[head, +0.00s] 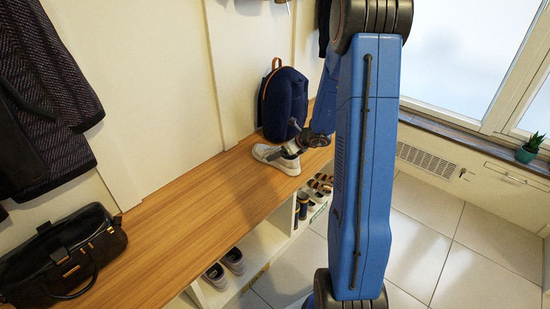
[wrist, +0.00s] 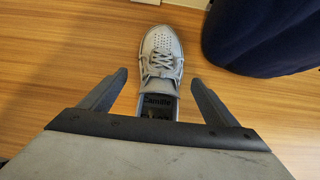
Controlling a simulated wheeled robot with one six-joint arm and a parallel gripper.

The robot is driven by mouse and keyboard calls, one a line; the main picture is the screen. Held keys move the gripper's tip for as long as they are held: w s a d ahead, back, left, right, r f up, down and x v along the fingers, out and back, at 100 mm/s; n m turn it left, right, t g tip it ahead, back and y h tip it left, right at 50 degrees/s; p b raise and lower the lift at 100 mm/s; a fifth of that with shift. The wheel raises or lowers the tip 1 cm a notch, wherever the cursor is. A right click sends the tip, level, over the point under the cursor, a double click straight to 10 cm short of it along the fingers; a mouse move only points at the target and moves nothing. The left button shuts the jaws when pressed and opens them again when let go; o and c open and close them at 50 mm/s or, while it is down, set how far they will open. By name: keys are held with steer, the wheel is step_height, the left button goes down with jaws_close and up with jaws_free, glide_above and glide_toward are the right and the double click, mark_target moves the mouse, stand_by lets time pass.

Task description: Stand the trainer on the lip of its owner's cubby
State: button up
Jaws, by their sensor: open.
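The trainer (head: 277,158) is light grey with white laces and lies on the wooden bench top. In the wrist view the trainer (wrist: 161,55) points away from me, with dark lettering that looks like "Camille" inside its opening. My gripper (wrist: 158,85) is open, with one finger on each side of the trainer's heel end and gaps between. In the head view my gripper (head: 285,143) is just over the trainer. The cubbies (head: 292,215) are under the bench front. Some hold shoes, and I cannot read any owner's name on them.
A navy backpack (head: 284,103) stands on the bench behind the trainer; it is close at the right in the wrist view (wrist: 265,35). A black bag (head: 60,255) sits at the bench's near left. Dark shoes (head: 225,268) are in a lower cubby. The tiled floor is clear.

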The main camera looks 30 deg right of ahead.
steer(key=shift+x, duration=1.25)
steer(key=c, duration=1.4)
steer(key=shift+r, duration=0.1)
steer(key=shift+c, duration=0.2)
